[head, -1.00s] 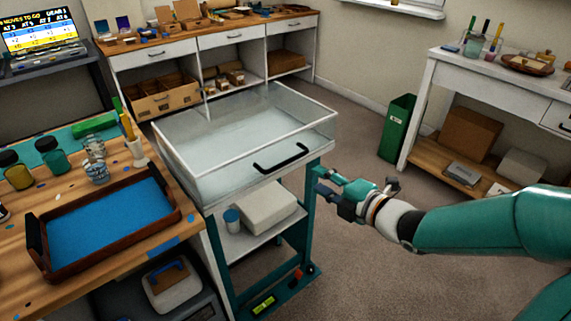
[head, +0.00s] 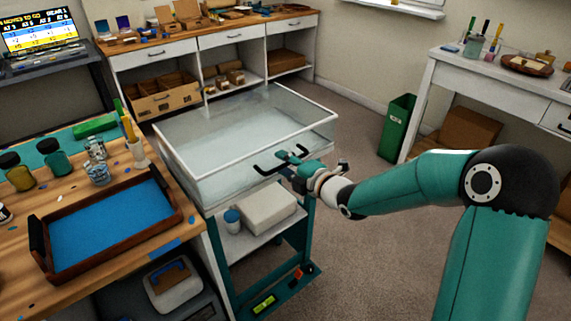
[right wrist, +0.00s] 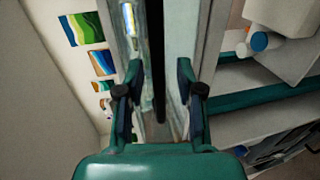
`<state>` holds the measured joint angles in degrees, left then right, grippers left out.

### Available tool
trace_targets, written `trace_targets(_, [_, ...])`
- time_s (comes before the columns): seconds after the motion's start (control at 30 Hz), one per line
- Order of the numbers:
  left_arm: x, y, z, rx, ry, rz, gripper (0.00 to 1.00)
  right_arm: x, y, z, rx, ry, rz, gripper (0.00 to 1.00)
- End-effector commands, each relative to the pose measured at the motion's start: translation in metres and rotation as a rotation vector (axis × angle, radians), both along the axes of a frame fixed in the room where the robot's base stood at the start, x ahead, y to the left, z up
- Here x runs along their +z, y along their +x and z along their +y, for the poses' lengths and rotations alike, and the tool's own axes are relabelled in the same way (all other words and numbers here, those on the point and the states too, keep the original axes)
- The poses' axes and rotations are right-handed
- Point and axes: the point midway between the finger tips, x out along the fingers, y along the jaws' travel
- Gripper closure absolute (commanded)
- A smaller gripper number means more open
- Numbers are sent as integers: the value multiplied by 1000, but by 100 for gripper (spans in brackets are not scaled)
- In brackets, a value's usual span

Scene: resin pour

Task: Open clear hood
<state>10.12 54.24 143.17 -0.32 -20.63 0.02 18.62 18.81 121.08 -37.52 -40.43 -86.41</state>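The clear hood (head: 225,135) is a transparent box with white-edged rims on a teal-legged cart. It sits closed, with a black bar handle (head: 264,171) on its front wall. My right gripper (head: 283,163) is at the right part of this handle, partly covering it. In the right wrist view, my right gripper (right wrist: 160,112) has its two fingers apart, with the dark handle bar (right wrist: 156,60) running between them. A gap shows on each side of the bar. My left gripper is not in view.
A wooden workbench on the left holds a brown tray (head: 183,217) with a blue inside, and several jars. A white box (head: 267,207) lies on the cart's shelf below the hood. A green bin (head: 397,128) stands right of the cart, with open floor between.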

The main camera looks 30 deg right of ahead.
Motion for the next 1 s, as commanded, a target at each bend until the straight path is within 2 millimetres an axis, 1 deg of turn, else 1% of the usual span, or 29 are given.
trace_targets(0.07, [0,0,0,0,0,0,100,0,0,0,0,0,0,63])
trace_targets(0.3, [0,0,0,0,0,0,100,0,0,0,0,0,1,100])
trace_targets(0.73, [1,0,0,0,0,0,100,0,-1,1,2,0,5,100])
trace_targets(1.0, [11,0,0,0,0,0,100,9,5,8,16,-3,27,100])
